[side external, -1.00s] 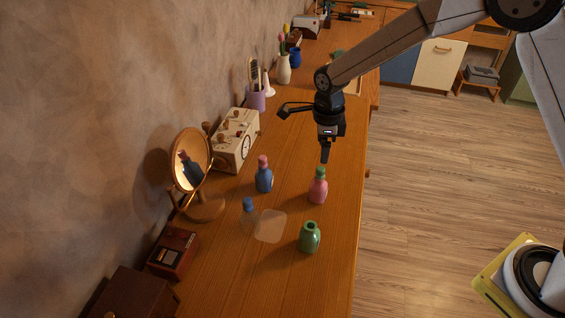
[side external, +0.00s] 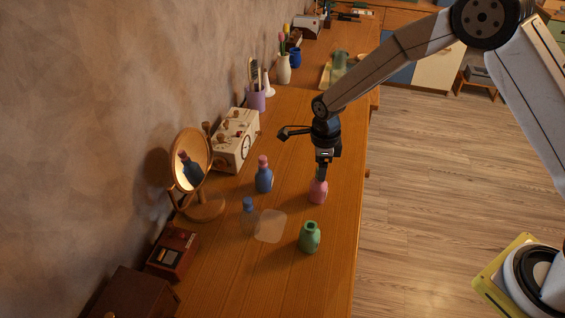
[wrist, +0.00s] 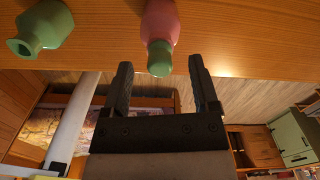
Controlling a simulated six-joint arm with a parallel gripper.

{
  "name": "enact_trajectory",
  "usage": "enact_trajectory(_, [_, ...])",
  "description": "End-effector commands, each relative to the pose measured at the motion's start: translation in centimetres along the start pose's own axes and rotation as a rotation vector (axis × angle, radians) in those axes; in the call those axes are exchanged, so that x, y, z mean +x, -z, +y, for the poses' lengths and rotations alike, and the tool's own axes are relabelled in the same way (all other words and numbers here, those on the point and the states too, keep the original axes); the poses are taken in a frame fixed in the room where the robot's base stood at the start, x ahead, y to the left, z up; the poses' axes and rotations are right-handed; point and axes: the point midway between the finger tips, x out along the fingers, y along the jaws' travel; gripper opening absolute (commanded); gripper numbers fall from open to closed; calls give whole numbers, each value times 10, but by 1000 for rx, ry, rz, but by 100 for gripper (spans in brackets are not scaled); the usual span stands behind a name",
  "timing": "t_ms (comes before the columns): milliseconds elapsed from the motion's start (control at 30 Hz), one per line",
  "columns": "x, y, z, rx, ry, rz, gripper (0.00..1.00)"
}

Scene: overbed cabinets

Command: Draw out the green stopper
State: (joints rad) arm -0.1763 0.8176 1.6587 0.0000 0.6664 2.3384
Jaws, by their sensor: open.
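The green stopper (wrist: 159,58) sits in the neck of the pink bottle (side external: 318,191), which stands upright near the counter's right edge. The pink bottle also shows in the wrist view (wrist: 160,20). My gripper (side external: 322,173) is right above the pink bottle, pointing down, and hides most of the stopper in the side view. In the wrist view my gripper (wrist: 163,78) is open, with one finger on each side of the stopper's line and visible gaps to both. The green bottle (side external: 309,238) stands open in front; it shows in the wrist view too (wrist: 42,28).
A blue bottle with a pink stopper (side external: 264,175) stands left of the pink bottle. A clear bottle with a blue stopper (side external: 248,209) stands beside a pale mat (side external: 270,227). A round mirror (side external: 191,160) and a cream box (side external: 236,140) line the wall.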

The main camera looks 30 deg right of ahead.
Motion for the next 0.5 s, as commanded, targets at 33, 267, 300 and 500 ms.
enact_trajectory(33, [6, 0, 0, 0, -1, 1, 77])
enact_trajectory(267, [15, 0, 0, 0, 1, -1, 77])
enact_trajectory(300, [15, 0, 0, 0, 1, -1, 77])
enact_trajectory(500, [15, 0, 0, 0, 1, -1, 77])
